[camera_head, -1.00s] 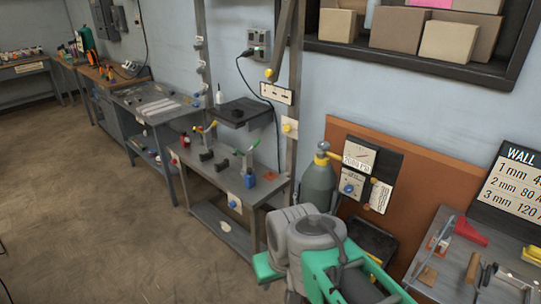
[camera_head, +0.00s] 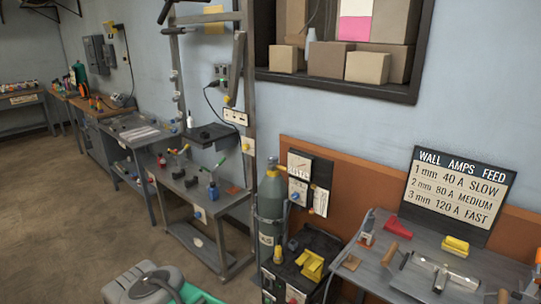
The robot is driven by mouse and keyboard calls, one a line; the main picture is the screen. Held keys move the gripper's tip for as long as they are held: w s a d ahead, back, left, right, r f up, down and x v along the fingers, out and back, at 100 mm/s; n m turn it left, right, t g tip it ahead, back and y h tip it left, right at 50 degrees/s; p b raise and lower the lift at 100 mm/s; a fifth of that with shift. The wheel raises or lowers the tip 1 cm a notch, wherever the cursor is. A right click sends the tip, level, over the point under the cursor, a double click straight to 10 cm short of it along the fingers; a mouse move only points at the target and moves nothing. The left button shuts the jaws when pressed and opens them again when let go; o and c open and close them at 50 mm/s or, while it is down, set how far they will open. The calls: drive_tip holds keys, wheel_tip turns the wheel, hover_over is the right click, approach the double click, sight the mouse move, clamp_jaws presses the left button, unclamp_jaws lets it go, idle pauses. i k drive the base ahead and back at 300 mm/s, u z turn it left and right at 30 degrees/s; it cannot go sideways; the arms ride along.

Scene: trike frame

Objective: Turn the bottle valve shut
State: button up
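The gas bottle (camera_head: 270,208) is a tall grey-green cylinder standing upright against the wall, right of the workbench with the clamps. Its valve (camera_head: 272,161) is at the very top, small in the picture. I cannot tell how far the valve is turned. Part of my own grey and green arm shows at the bottom edge, well in front of and to the left of the bottle. My gripper is not in view.
A black machine (camera_head: 313,246) with a yellow item on it stands right of the bottle. A grey bench (camera_head: 425,262) with tools is further right, below the wall amps sign (camera_head: 459,190). A workbench (camera_head: 211,208) stands left. Open floor (camera_head: 75,225) lies at front left.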

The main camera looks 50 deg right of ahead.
sight(272, 159)
drive_tip(key=z, duration=0.2)
drive_tip(key=i, duration=1.7)
drive_tip(key=z, duration=1.1)
drive_tip(key=i, duration=1)
drive_tip(key=z, duration=1.45)
drive_tip(key=i, duration=0.45)
drive_tip(key=z, duration=0.4)
